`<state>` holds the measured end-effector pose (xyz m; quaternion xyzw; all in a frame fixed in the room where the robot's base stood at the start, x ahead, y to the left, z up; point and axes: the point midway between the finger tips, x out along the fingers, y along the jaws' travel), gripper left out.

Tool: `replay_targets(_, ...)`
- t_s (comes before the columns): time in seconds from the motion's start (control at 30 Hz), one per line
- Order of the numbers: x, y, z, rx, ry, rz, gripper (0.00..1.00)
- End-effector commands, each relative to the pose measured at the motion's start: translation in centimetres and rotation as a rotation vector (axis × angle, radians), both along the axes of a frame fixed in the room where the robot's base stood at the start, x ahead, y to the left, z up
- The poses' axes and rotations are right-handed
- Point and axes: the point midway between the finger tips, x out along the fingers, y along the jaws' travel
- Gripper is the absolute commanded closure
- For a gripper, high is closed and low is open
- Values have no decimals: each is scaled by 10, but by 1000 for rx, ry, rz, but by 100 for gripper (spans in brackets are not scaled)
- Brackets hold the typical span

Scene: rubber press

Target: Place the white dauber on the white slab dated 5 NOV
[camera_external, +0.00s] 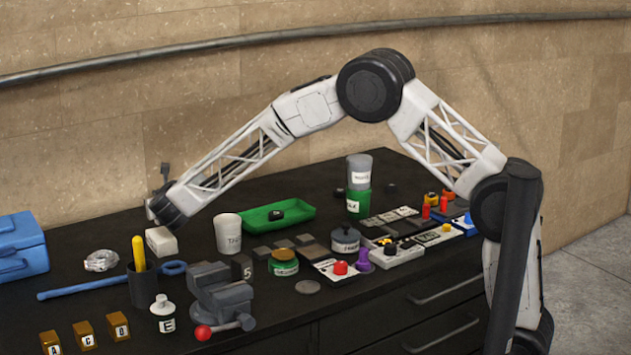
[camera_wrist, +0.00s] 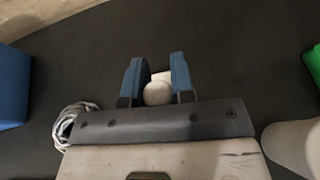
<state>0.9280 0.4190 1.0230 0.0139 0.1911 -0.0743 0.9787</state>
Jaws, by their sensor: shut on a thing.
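My gripper (camera_external: 163,212) is low over the left part of the black bench. In the wrist view its two blue fingers (camera_wrist: 158,74) are closed around a white, round-topped piece (camera_wrist: 157,93), which looks like the white dauber. In the external view a white block-like piece (camera_external: 161,241) shows right under the gripper; I cannot tell whether it touches the bench. White slabs lie right of centre: one with a red-knobbed piece (camera_external: 325,267), one with a black-knobbed piece (camera_external: 408,251), and one farther right (camera_external: 425,241). Their dates are too small to read, so I cannot tell which says 5 NOV.
A white cup (camera_external: 228,236), green tray (camera_external: 290,222), vise (camera_external: 220,290), grey lidded jar (camera_external: 345,240) and green pot (camera_external: 284,267) stand between gripper and slabs. A black holder (camera_external: 142,287), clear coil (camera_external: 101,261) and blue toolbox (camera_external: 18,245) are nearby.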

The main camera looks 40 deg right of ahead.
Motion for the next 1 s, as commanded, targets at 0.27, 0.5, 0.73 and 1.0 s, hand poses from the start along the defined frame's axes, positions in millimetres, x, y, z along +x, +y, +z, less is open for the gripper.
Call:
replay_targets(0.27, 8, 4, -7, -2, 1, 1, 100)
replay_targets(0.5, 8, 3, -33, -1, 0, -1, 100)
replay_targets(0.73, 8, 4, -36, -1, -1, 0, 100)
replay_targets(1.0, 8, 4, -39, -1, 0, 0, 100)
